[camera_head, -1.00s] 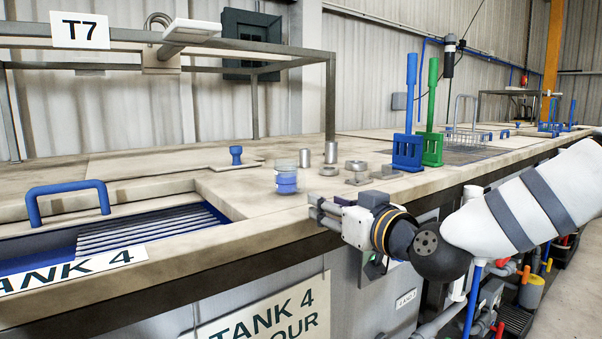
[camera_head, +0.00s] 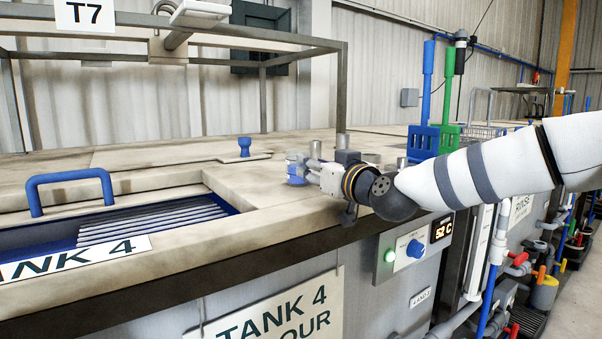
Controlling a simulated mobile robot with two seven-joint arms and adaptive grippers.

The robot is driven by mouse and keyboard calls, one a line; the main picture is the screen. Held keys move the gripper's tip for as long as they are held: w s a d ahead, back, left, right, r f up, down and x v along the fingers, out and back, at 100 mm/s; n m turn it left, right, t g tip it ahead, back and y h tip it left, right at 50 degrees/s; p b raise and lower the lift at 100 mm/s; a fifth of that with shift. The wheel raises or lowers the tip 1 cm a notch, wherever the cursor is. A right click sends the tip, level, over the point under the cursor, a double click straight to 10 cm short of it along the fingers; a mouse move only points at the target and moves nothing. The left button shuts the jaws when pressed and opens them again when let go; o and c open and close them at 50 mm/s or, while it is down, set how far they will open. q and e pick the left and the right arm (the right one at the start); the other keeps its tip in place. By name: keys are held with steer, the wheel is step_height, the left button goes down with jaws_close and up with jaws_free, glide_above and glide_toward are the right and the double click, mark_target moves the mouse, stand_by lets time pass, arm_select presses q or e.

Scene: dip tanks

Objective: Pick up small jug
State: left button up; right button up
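The small jug (camera_head: 295,174) looks like a small clear container with blue in its lower part. It stands on the beige worktop near the middle of the view. My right gripper (camera_head: 309,168) reaches in from the right, low over the worktop, with its fingertips at the jug's right side. The fingers overlap the jug in the picture and hide part of it. Whether they touch or close on it is too small to tell. My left gripper is not in view.
A blue knob (camera_head: 244,146) stands on a lid behind the jug. The tank opening with a blue handle (camera_head: 70,184) is at left. Metal pieces lie behind my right gripper.

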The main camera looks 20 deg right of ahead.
jaws_close()
